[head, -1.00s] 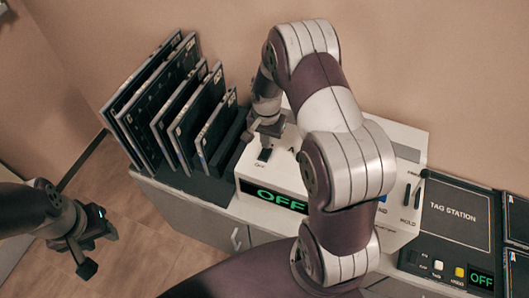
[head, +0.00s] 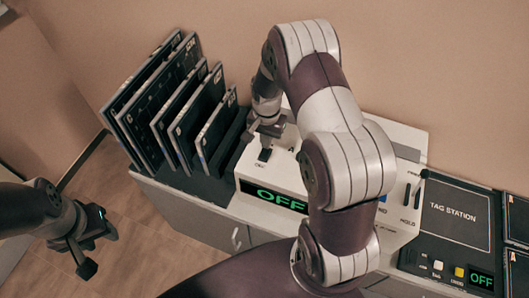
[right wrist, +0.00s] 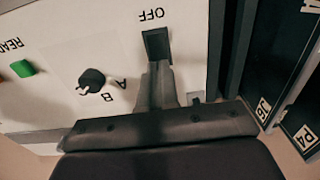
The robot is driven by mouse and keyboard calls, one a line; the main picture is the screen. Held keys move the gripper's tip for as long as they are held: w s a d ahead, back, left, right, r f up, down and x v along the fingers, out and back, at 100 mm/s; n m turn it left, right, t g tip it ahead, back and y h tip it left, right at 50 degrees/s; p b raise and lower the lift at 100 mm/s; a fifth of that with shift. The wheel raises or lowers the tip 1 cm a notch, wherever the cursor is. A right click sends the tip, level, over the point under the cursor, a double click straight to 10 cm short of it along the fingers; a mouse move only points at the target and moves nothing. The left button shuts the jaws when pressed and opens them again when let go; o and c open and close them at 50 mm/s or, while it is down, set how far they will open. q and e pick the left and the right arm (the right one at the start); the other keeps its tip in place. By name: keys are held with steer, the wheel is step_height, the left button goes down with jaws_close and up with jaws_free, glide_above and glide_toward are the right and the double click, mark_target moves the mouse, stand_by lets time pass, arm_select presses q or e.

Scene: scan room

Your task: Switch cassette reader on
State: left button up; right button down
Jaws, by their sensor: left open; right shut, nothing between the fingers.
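The cassette reader (head: 245,178) is a white console on the cabinet top, with a green "OFF" on its front display (head: 271,196). Its dark switch (head: 264,155) sits at the top left of the panel. In the right wrist view the switch (right wrist: 156,45) lies beside the printed word "OFF". My right gripper (head: 268,135) is shut and empty, its fingertips right at the switch; I cannot tell whether they touch it. The fingers (right wrist: 157,75) also show in the right wrist view. My right arm hides much of the reader. My left gripper (head: 92,247) is open and empty, over the floor at left.
A rack of dark upright cassettes (head: 180,105) stands just left of the reader. A tag station (head: 450,225) with its own "OFF" display is at right. A black A/B knob (right wrist: 92,80) and a green button (right wrist: 22,68) are near the switch.

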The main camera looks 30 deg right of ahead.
steer(key=shift+f+b, duration=0.65)
steer(key=shift+f, duration=0.35)
stand_by(0.6)
steer(key=shift+s, duration=0.1)
step_height(320, 180, up, 7)
steer(key=p, duration=0.6)
steer(key=shift+r, duration=0.1)
